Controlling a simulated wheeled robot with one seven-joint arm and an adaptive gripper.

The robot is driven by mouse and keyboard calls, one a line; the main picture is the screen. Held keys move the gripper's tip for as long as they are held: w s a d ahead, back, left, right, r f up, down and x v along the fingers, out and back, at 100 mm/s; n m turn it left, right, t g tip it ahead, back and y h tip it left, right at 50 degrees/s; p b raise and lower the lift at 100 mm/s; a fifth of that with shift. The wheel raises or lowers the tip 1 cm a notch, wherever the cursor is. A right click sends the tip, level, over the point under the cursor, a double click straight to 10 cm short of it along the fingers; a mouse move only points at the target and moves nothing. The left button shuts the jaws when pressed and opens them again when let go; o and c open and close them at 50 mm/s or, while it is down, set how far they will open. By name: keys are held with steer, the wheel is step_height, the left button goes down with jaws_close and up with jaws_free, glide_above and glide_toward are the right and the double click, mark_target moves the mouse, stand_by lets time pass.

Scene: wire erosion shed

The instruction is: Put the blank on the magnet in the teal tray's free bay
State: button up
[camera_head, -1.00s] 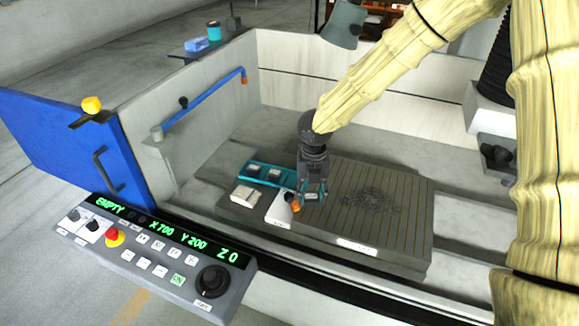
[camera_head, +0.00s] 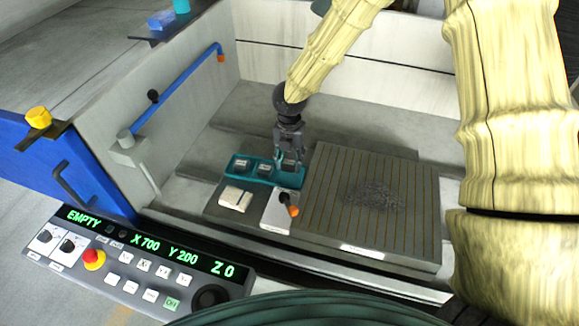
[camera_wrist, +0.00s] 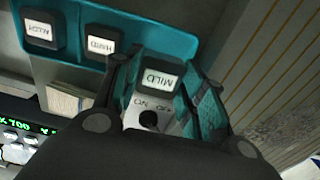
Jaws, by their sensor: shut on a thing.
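The magnet (camera_head: 274,213), a pale block with a dark and orange knob, stands in front of the tray, with nothing on top.
A cream pad (camera_head: 236,198) lies left of the magnet. Tank walls surround the table. A control panel (camera_head: 130,262) reading EMPTY stands in front, beside a blue door (camera_head: 85,190).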

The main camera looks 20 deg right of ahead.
mark_target(290, 176)
steer(key=shift+w+f, duration=0.2)
steer(key=shift+f, duration=0.15)
steer(key=shift+s+d+f+p, duration=0.1)
steer(key=shift+s+f+p, duration=0.25)
steer(key=shift+f, duration=0.2)
steer(key=f, duration=0.2)
steer(key=shift+w+f+p, duration=0.25)
steer(key=shift+f+p, duration=0.15)
steer(key=shift+s, duration=0.15)
steer(key=o, duration=1)
steer(key=shift+f, duration=0.15)
